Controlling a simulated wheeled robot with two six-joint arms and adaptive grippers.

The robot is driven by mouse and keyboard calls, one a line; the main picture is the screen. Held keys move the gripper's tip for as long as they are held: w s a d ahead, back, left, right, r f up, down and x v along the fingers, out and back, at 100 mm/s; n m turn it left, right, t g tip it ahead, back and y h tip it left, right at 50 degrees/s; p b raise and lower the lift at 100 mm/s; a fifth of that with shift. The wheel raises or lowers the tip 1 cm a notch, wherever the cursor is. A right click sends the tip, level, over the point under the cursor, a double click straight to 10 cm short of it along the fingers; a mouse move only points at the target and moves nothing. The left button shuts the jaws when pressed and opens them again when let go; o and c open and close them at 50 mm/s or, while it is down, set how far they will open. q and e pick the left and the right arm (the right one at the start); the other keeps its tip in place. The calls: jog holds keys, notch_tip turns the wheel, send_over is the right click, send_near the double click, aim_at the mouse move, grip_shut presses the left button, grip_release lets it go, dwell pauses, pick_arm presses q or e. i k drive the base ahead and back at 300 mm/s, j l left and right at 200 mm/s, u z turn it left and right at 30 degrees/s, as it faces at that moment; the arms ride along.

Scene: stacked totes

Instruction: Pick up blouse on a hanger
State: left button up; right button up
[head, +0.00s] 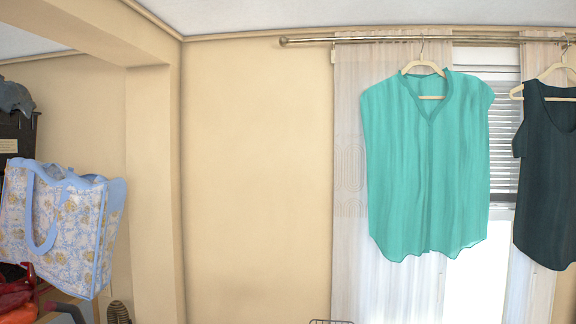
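A teal sleeveless blouse (428,170) hangs on a light-coloured hanger (423,68) in the right half of the head view. The hanger's hook goes up to a metal rod (400,40) in front of the window. The blouse hangs upright with its front facing me. A dark sleeveless top (548,185) hangs on a second pale hanger (558,72) at the right edge, partly cut off by the frame. Neither of my grippers shows in the head view.
Pale curtains (349,180) hang behind the blouse. A blue patterned bag (62,225) stands at the left with red items below it. A wire rack edge (331,322) shows at the bottom. The wall between bag and blouse is bare.

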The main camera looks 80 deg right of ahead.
aim_at(427, 137)
jog(key=z, duration=3.5)
jog(key=i+l, duration=0.05)
